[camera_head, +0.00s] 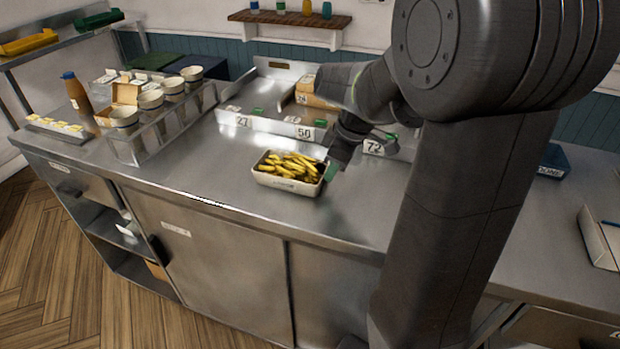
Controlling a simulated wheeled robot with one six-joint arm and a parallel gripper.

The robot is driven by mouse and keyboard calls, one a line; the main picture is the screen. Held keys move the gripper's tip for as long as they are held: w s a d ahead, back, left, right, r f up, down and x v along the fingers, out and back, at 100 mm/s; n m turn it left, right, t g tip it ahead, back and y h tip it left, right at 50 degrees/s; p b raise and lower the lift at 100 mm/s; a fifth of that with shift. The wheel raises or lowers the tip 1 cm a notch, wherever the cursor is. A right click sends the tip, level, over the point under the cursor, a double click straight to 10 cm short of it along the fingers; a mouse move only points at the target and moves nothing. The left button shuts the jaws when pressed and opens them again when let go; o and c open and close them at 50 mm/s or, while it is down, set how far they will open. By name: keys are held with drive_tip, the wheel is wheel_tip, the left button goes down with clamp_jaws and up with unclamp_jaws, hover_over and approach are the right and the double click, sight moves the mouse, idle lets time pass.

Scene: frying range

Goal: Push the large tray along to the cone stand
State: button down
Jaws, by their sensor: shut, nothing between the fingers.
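The large tray (285,184) is a pale, oblong tray heaped with yellow chips. It sits upright on the steel counter, near the middle of the view. My gripper (332,171) is shut and empty, low at the tray's right end. It is very close to that end, but I cannot tell whether it touches. The cone stand (165,143) is a metal rack holding several pale cups, on the counter left of the tray. A stretch of bare counter lies between the tray and the stand.
Numbered steel bays (262,124) stand behind the tray. A sauce bottle (75,92) and a small card holder (57,129) are left of the stand. The counter's front edge runs close in front of the tray. An open pale box (600,240) is far right.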

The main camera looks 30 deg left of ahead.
drive_tip(key=shift+s+a+p, duration=0.15)
drive_tip(key=shift+s+a, duration=0.1)
drive_tip(key=shift+a, duration=0.9)
drive_tip(key=shift+s+a+p, duration=0.1)
drive_tip(key=shift+s+a, duration=0.2)
drive_tip(key=shift+a, duration=0.8)
drive_tip(key=shift+s+a+p, duration=0.15)
drive_tip(key=shift+s+a, duration=0.1)
drive_tip(key=shift+a, duration=0.9)
drive_tip(key=shift+a, duration=0.1)
drive_tip(key=shift+s+a+p, duration=0.2)
drive_tip(key=shift+s+a, duration=0.1)
drive_tip(key=shift+a, duration=0.8)
drive_tip(key=shift+s+a+p, duration=0.2)
drive_tip(key=shift+s+a, duration=0.05)
drive_tip(key=shift+a, duration=0.85)
drive_tip(key=shift+s+a+p, duration=0.2)
drive_tip(key=shift+s+a, duration=0.1)
drive_tip(key=shift+a, duration=0.8)
drive_tip(key=shift+s+a+p, duration=0.25)
drive_tip(key=shift+a, duration=0.9)
drive_tip(key=shift+s+a+p, duration=0.3)
drive_tip(key=shift+a, duration=0.8)
drive_tip(key=shift+s+a+p, duration=0.25)
drive_tip(key=shift+a, duration=0.9)
